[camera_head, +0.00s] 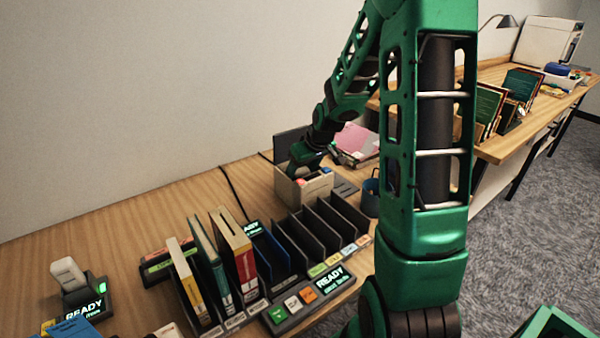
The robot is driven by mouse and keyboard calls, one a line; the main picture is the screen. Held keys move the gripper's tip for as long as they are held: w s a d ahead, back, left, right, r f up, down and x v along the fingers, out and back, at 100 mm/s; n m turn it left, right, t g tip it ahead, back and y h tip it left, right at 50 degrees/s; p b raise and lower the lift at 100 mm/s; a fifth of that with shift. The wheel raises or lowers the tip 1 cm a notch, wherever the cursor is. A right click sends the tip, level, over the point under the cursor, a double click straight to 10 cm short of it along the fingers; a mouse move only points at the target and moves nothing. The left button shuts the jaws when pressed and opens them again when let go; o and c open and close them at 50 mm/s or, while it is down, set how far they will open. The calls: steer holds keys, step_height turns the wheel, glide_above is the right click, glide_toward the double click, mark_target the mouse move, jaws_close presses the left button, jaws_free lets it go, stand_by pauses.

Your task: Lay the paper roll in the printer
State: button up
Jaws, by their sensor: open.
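A beige box (306,190) stands on the wooden desk near the middle of the view, with a dark upright panel (287,146) behind it. It may be the printer, but I cannot tell for sure. My gripper (300,166) is open and points down at the top of this box. Small pale and orange-pink shapes show at the box's opening, too small to name. I cannot make out the paper roll for certain; my gripper and forearm hide part of this area.
A black slotted rack (318,238) with several upright binders stands in front of the box. A dark blue cup (371,197) is right of it, and pink papers (356,138) lie behind. A READY device (83,305) is at lower left. Bare desk lies left of the box.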

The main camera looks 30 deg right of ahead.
steer(key=v, duration=1)
steer(key=shift+r, duration=0.3)
steer(key=shift+s, duration=0.1)
steer(key=s+a+r+m+g, duration=0.2)
steer(key=s+m+g, duration=0.1)
steer(key=s, duration=1.4)
steer(key=shift+s+m+h, duration=0.3)
steer(key=shift+s+h, duration=0.05)
steer(key=shift+h, duration=0.05)
steer(key=s+a+m+g, duration=0.1)
steer(key=s, duration=0.3)
steer(key=s+a+m, duration=0.1)
steer(key=s, duration=0.4)
steer(key=s+a+m+g, duration=0.1)
steer(key=s, duration=0.3)
steer(key=shift+s+f+g+y, duration=0.2)
steer(key=shift+f+g+y, duration=0.1)
steer(key=shift+y, duration=0.1)
steer(key=shift+c, duration=0.3)
